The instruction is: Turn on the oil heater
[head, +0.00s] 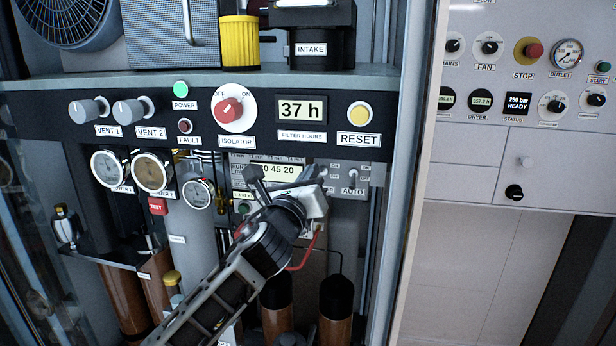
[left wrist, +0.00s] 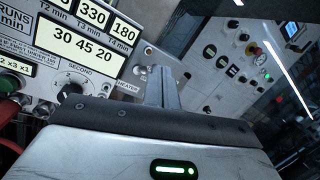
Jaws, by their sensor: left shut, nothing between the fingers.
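My left gripper (head: 322,174) is shut and empty in front of the control panel, just right of the yellow timer display (head: 275,171). In the left wrist view the closed fingers (left wrist: 162,88) point at the panel, beside a small label (left wrist: 127,87) that ends in "HEATER". The heater switch itself is not clearly seen; the gripper covers that part of the panel. I cannot tell whether the fingers touch anything. My right gripper is not in view.
An AUTO toggle (head: 352,177) is close to the right of the gripper. A black SECOND knob (left wrist: 70,91) is left of the fingers. A red ISOLATOR knob (head: 229,110) and yellow RESET button (head: 360,113) are above. A cabinet post (head: 408,170) stands at right.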

